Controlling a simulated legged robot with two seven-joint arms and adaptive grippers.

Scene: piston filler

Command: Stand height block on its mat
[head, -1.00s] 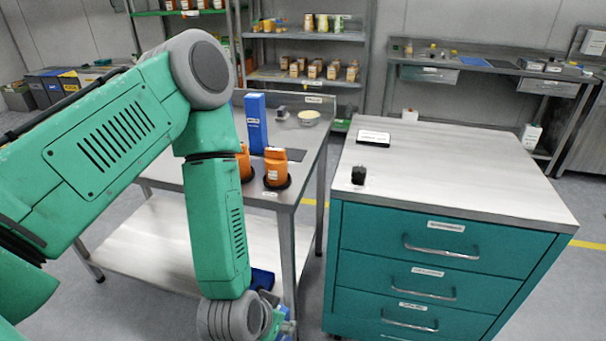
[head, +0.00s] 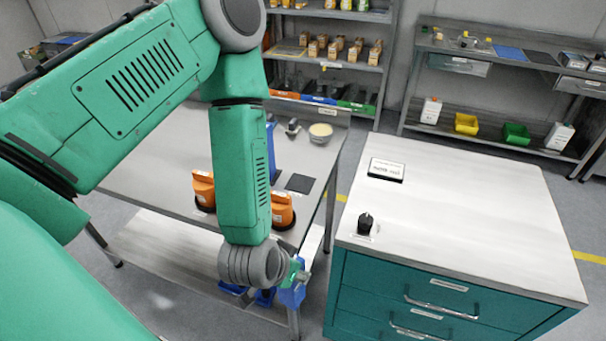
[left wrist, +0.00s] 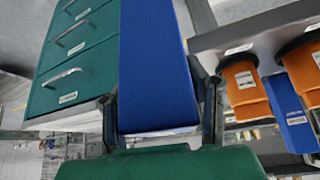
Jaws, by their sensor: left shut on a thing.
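My left gripper (left wrist: 160,110) is shut on a long blue block (left wrist: 157,65), which lies between its two fingers. In the head view a blue end of the block (head: 292,294) shows below my left wrist, beside the steel table's front leg. A dark square mat (head: 299,183) lies bare on the steel table. Another blue upright block (head: 271,148) stands on that table, partly hidden by my left arm. It also shows in the left wrist view (left wrist: 290,112). My right gripper is in neither view.
Two orange parts (head: 203,188) (head: 283,209) stand on dark round bases along the table's (head: 155,160) front edge. A teal drawer cabinet (head: 440,297) stands to the right, with a black knob (head: 365,223) and a small sign (head: 386,169) on top. Much of its top is clear.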

